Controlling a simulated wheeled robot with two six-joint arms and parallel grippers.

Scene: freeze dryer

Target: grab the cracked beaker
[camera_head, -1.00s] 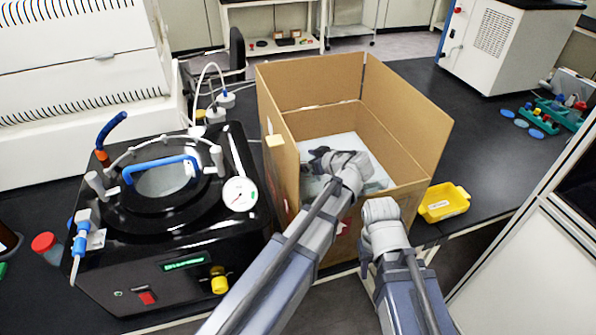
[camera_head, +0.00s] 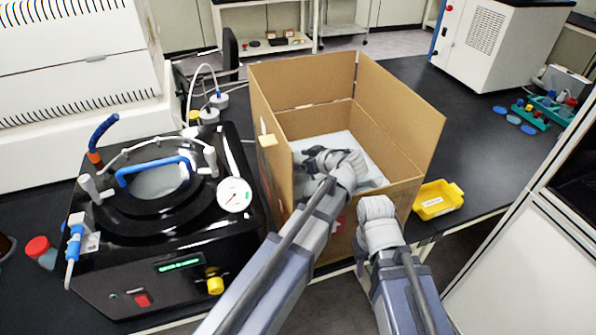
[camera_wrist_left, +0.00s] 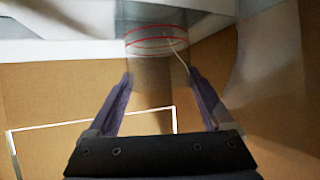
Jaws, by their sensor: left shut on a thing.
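In the left wrist view a clear glass beaker (camera_wrist_left: 152,62) with red rings stands between the fingers of my left gripper (camera_wrist_left: 158,76). A thin pale line like a crack runs down its right side. The fingers are shut on it. In the head view my left gripper (camera_head: 309,161) is inside the open cardboard box (camera_head: 415,125), low over its pale bottom; the beaker cannot be made out there. My right arm ends in front of the box's near right side, and the fingers of my right gripper (camera_head: 376,207) cannot be made out.
The box walls and raised flaps surround my left gripper. A black device with a gauge (camera_head: 235,195) stands close on the left. A yellow tray (camera_head: 437,200) lies to the right of the box. The black bench (camera_head: 470,125) behind it is mostly clear.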

